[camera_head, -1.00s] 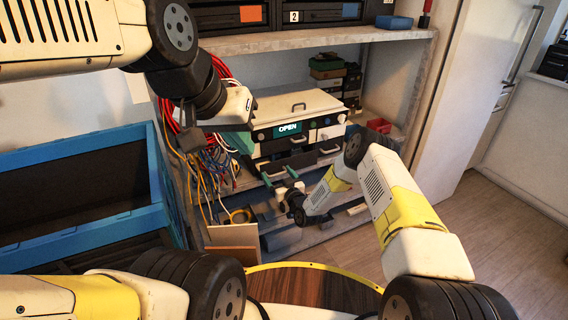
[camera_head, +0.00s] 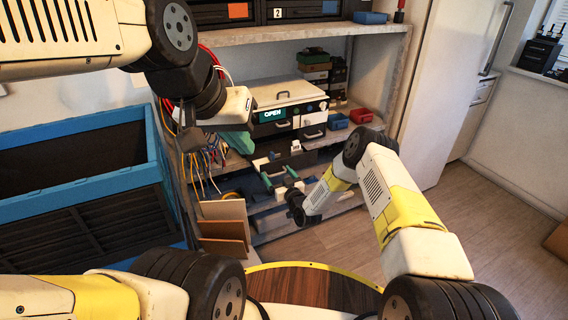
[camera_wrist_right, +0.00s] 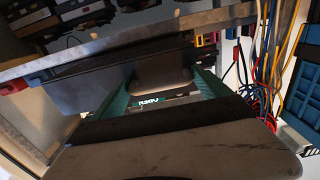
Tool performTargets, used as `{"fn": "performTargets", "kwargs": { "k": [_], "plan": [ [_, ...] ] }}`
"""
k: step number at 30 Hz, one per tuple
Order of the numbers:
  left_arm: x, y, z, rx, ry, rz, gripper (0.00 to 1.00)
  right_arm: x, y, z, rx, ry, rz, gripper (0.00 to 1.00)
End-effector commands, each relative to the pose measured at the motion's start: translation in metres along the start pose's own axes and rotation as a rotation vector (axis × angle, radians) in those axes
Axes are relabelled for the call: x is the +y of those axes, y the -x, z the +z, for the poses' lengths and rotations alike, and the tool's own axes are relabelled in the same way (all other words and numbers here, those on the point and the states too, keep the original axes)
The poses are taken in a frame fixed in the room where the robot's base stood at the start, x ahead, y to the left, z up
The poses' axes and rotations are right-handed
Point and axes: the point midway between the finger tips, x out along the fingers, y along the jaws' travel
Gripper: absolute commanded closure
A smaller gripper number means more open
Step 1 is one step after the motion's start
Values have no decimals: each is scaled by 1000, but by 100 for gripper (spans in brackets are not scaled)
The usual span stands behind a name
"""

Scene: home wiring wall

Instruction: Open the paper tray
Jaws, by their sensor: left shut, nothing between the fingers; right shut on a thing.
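The white and black printer (camera_head: 285,92) with a lit OPEN display (camera_head: 272,115) stands on the shelf. Its dark paper tray front (camera_head: 272,160) is low on the printer, partly hidden by my right gripper. My right gripper (camera_head: 279,177) has green fingers and is shut on the tray's handle; the wrist view shows the dark handle (camera_wrist_right: 163,72) between the green fingers, with the display upside down behind. How far the tray stands out is unclear. My left gripper (camera_head: 238,143) is shut and empty, left of the printer's front and higher than my right one.
A blue crate (camera_head: 75,127) stands at the left. Coloured cables (camera_head: 208,160) hang beside the printer. Red (camera_head: 361,115) and blue (camera_head: 338,121) bins are to its right. A shelf board (camera_head: 300,32) runs above. Open floor (camera_head: 460,225) lies at the right.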

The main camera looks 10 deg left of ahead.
Motion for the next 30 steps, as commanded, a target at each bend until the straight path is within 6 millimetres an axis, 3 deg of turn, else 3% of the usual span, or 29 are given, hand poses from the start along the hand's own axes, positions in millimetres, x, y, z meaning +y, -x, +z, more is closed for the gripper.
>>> {"fn": "performTargets", "kwargs": {
  "k": [3, 4, 6, 16, 24, 30],
  "plan": [
    [0, 0, 0, 0, 0, 0, 100, 0, 0, 0, 1, 1, 0, 86],
    [0, 0, 0, 0, 0, 0, 100, 0, 0, 0, 1, 1, 0, 9],
    [0, 0, 0, 0, 0, 0, 100, 0, 0, 0, 1, 1, 0, 0],
    [0, 0, 0, 0, 0, 0, 100, 0, 8, 0, -2, 0, 0, 0],
    [0, 0, 0, 0, 0, 0, 100, 1, 53, 0, -2, 0, 1, 0],
    [0, 0, 0, 0, 0, 0, 100, 0, 75, 0, 0, 0, 0, 0]
  ]
}}
